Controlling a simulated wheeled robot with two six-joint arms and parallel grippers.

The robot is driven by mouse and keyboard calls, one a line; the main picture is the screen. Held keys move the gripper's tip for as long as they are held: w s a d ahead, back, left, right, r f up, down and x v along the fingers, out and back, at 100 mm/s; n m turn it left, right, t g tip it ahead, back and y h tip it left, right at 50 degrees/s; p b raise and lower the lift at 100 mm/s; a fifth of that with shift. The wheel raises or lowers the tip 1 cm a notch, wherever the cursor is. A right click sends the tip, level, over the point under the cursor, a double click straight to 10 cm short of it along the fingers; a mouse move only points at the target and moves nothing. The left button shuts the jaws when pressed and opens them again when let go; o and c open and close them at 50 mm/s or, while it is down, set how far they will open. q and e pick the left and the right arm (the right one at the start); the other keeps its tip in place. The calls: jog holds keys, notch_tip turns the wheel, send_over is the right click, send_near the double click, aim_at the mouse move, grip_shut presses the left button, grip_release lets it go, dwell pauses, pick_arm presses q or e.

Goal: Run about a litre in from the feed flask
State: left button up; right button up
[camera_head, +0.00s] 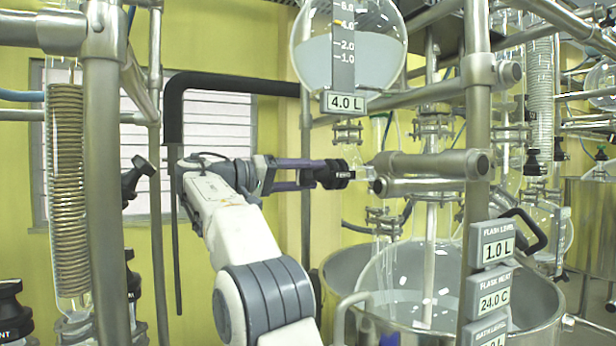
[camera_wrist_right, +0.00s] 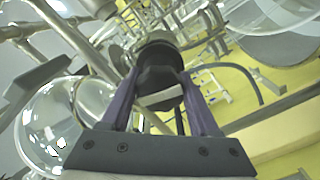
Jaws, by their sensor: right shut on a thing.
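The feed flask (camera_head: 350,50), round glass with a level scale, hangs at the top of the head view. It holds pale liquid, and its tag (camera_head: 345,102) reads 4.0 L. Below it is a black valve knob (camera_head: 338,175), whose label appears to read FEED. My right gripper (camera_head: 316,173) is shut on this knob from the left; the knob also shows between its purple fingers in the right wrist view (camera_wrist_right: 160,72). The large glass reactor flask (camera_head: 405,275) sits lower, in a steel bath. The flask level display (camera_head: 497,249) reads 1.0 L. My left gripper is not in view.
Steel posts and clamp bars (camera_head: 430,165) stand close to the right of the knob. A display (camera_head: 494,292) reads 24.0 C. The steel bath (camera_head: 540,300) surrounds the reactor flask. A coil condenser (camera_head: 66,190) stands at the left.

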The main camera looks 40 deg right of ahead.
jog(key=o, duration=1.4)
jog(key=p+v, duration=0.2)
jog(key=v, duration=0.8)
jog(key=shift+w+a, duration=0.15)
jog(key=shift+a, duration=0.1)
jog(key=shift+w+d+f, duration=0.1)
